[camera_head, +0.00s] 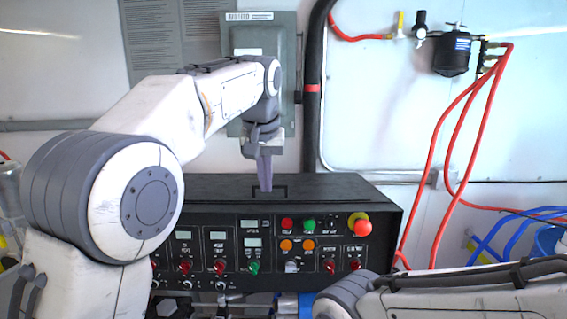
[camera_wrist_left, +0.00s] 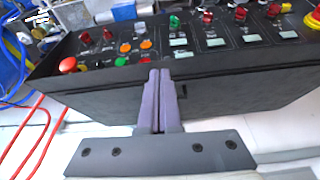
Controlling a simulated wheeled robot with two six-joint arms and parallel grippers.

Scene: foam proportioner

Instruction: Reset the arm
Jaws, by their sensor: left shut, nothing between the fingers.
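My left arm comes in from the left in the head view and reaches over the black control box (camera_head: 340,190). My left gripper (camera_head: 265,188) points down in front of the wall, above the rear part of the box top. In the left wrist view its two purple-grey fingers (camera_wrist_left: 158,80) are pressed together with nothing between them. The box also shows in the left wrist view (camera_wrist_left: 230,80), with its panel at the top of the picture. I cannot tell whether the fingertips touch it. My right arm lies at the lower right of the head view; its gripper is outside the picture.
The panel carries a red emergency knob (camera_head: 362,228), green and orange buttons, several switches and small displays. A grey electrical box (camera_head: 285,35) hangs on the wall behind the gripper. Red hoses (camera_head: 447,150) run down at the right from a black filter (camera_head: 452,53). A black vertical pipe (camera_head: 313,120) stands close by.

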